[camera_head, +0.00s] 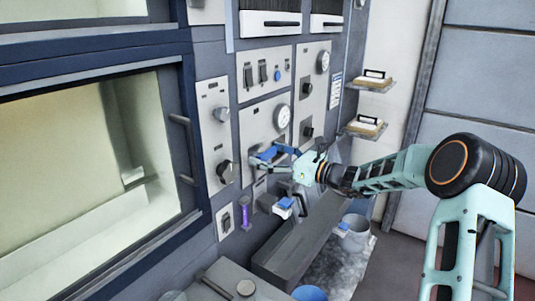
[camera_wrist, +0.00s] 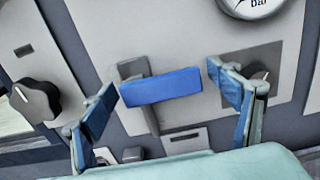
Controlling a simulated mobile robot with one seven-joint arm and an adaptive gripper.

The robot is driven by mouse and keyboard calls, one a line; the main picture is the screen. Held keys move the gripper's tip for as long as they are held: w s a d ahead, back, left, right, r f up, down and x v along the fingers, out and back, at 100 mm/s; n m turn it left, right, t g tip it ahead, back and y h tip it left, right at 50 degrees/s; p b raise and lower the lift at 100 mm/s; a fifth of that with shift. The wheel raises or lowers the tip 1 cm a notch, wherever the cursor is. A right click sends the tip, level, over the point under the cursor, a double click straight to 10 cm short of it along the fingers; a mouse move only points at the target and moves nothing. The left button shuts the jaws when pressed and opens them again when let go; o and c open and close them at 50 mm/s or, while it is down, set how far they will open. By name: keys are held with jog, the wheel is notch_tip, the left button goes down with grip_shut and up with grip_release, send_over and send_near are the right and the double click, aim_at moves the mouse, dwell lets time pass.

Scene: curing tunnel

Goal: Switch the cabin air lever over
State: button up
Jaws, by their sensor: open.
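A lever with a blue bar-shaped handle (camera_wrist: 160,87) sits on a grey mount on the light panel, at the middle of the wrist view. The handle lies nearly level, tilted slightly up to the right. I cannot read a label that names it. My gripper (camera_head: 272,160) is at this panel in the head view, and its blue-padded fingers hide much of the lever there. In the wrist view the fingers are spread wide, one to each side of the handle. Gaps show between the pads and the handle, and nothing is held.
A gauge (camera_head: 282,117) is above the lever. A black knob (camera_wrist: 36,101) is to its left and another knob (camera_wrist: 262,78) is close behind the right finger. A grey ledge (camera_head: 305,235) runs below the panel. A bucket (camera_head: 353,233) stands at the right.

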jog(key=c, duration=1.7)
